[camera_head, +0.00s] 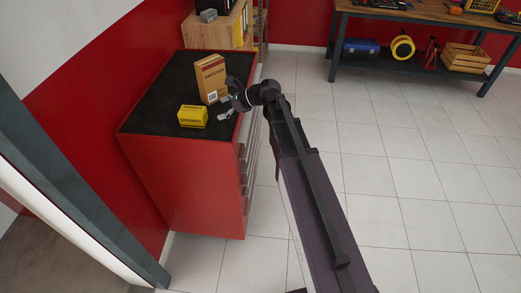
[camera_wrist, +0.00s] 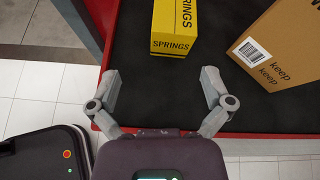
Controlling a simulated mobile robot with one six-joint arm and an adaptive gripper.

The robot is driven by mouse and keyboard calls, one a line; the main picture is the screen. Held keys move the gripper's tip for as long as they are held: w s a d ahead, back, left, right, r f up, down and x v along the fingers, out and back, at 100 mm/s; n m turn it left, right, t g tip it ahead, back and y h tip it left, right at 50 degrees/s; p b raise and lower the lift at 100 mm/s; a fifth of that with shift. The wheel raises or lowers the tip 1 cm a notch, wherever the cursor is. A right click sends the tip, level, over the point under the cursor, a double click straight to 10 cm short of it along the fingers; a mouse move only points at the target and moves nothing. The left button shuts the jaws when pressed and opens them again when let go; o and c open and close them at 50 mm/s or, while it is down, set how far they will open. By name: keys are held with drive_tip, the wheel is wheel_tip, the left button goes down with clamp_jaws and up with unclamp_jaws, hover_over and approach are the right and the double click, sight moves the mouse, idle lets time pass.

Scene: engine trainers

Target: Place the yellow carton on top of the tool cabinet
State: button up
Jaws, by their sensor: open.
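The yellow carton (camera_head: 192,117) rests on the black top of the red tool cabinet (camera_head: 197,190). In the wrist view the yellow carton (camera_wrist: 174,28) shows the word SPRINGS and sits on the dark top, beyond my fingertips. My gripper (camera_head: 228,104) is over the right edge of the cabinet top, to the right of the carton. In the wrist view my gripper (camera_wrist: 160,77) is open, with bare black surface between its fingers. It is apart from the carton.
A taller brown cardboard box (camera_head: 210,79) stands on the cabinet behind the carton; it is close to the right finger in the wrist view (camera_wrist: 285,45). A wooden shelf (camera_head: 207,34) stands behind the cabinet. A workbench (camera_head: 425,16) is at the back right. The tiled floor is clear.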

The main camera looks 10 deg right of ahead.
sight(233, 146)
drive_tip(key=s+d+f+n+h, duration=0.1)
drive_tip(key=s+f+n, duration=0.1)
drive_tip(key=s+n, duration=0.1)
drive_tip(key=s+d+f+n+g+h, duration=0.1)
drive_tip(key=s+f+n+h, duration=0.1)
drive_tip(key=s+n, duration=0.1)
drive_tip(key=s+d+f+n+g+h, duration=0.1)
drive_tip(key=s+f+n+h, duration=0.1)
drive_tip(key=s+n, duration=0.1)
drive_tip(key=shift+s+d+f+n, duration=0.3)
drive_tip(key=shift+s+d+f, duration=0.05)
drive_tip(key=shift+s+f, duration=0.1)
drive_tip(key=s+d+f+n+g+h, duration=0.2)
drive_tip(key=s+d+f+n+h, duration=0.1)
drive_tip(key=s+d+n+h, duration=0.3)
drive_tip(key=s+d+n, duration=0.2)
drive_tip(key=s+n, duration=0.2)
drive_tip(key=shift+s+d+h, duration=0.3)
drive_tip(key=shift+h, duration=0.1)
